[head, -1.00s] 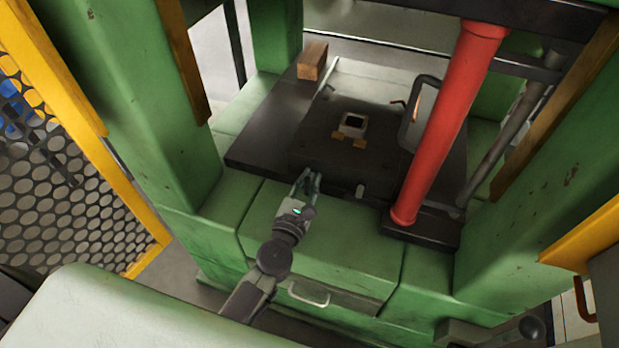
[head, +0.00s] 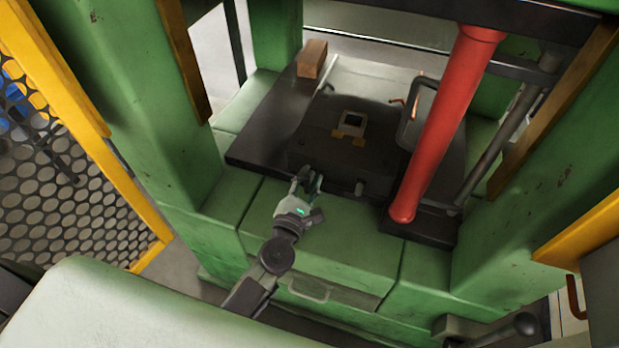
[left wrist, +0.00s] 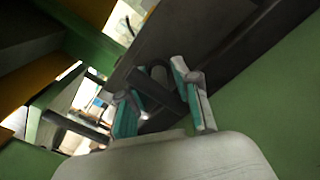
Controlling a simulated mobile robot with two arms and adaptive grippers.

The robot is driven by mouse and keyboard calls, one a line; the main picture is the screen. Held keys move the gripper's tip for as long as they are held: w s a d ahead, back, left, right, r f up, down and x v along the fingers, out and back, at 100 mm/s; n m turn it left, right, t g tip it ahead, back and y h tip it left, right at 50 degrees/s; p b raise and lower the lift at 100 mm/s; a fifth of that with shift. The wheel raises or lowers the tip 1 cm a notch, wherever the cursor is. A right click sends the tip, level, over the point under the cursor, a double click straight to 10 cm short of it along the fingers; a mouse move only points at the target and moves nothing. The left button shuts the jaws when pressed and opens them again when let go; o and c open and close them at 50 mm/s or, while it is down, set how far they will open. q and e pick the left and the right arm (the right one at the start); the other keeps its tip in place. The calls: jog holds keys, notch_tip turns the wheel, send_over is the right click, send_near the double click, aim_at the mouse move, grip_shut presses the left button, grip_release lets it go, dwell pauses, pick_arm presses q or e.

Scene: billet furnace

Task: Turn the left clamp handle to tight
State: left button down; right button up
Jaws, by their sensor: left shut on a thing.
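My left gripper (head: 307,181) is at the front edge of the dark die block (head: 318,132), toward its left end. It is shut on the left clamp handle, a small dark bar (left wrist: 168,94) that shows between the teal-padded fingers in the left wrist view. In the head view the fingers hide most of this handle. A second small dark clamp handle (head: 359,188) sticks out of the block's front further right, apart from the gripper. My right gripper is not in view.
A red column (head: 447,130) stands right of the block, with a dark loop handle (head: 408,128) beside it. A wooden block (head: 312,59) lies at the back left. Green press posts flank the bed. A yellow mesh guard (head: 80,165) is at the left.

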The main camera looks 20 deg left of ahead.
pick_arm(q)
jog(key=shift+a+f, duration=0.1)
jog(key=c, duration=1.1)
grip_release()
jog(key=shift+c, duration=0.2)
jog(key=shift+s, duration=0.1)
jog(key=s, duration=1.2)
jog(key=shift+a, duration=0.2)
